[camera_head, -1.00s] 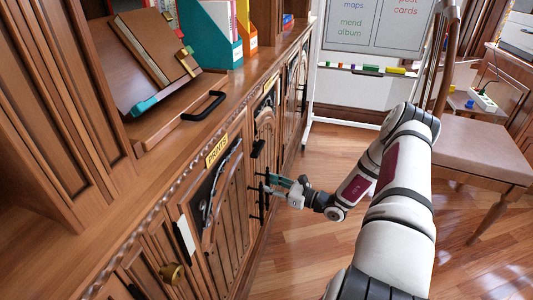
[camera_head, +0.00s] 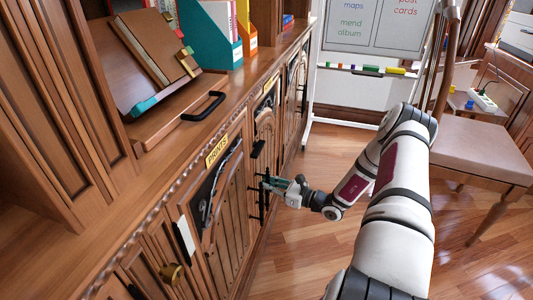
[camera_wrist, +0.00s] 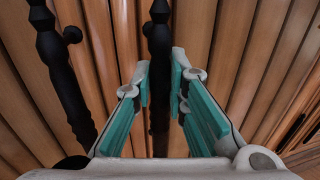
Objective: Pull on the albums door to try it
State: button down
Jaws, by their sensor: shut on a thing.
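My gripper (camera_head: 268,184) is at the cabinet front, low beside the door marked PRINTS (camera_head: 215,152). In the wrist view its teal-padded fingers (camera_wrist: 161,85) are on either side of a black upright bar handle (camera_wrist: 159,35), shut on it. The same handle (camera_head: 263,208) shows in the head view. A second black handle (camera_wrist: 62,70) stands to the left, outside the fingers. The wooden door panel behind is close and looks flush with the cabinet. I cannot read an albums label on the held door.
A wooden tray with a black handle (camera_head: 204,107) sits on the cabinet top, near file holders (camera_head: 214,38). A whiteboard (camera_head: 345,98) stands beyond. A chair (camera_head: 482,160) is at the right. The wooden floor (camera_head: 300,250) beside the cabinet is clear.

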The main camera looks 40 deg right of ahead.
jog(key=shift+s+d, duration=0.4)
jog(key=shift+d, duration=0.1)
dwell(0.8)
jog(key=shift+w+a, duration=0.1)
jog(key=shift+w, duration=0.05)
jog(key=c, duration=1.6)
grip_release()
jog(key=shift+o, duration=0.2)
jog(key=shift+a, duration=0.1)
jog(key=shift+a, duration=0.1)
jog(key=v, duration=1.2)
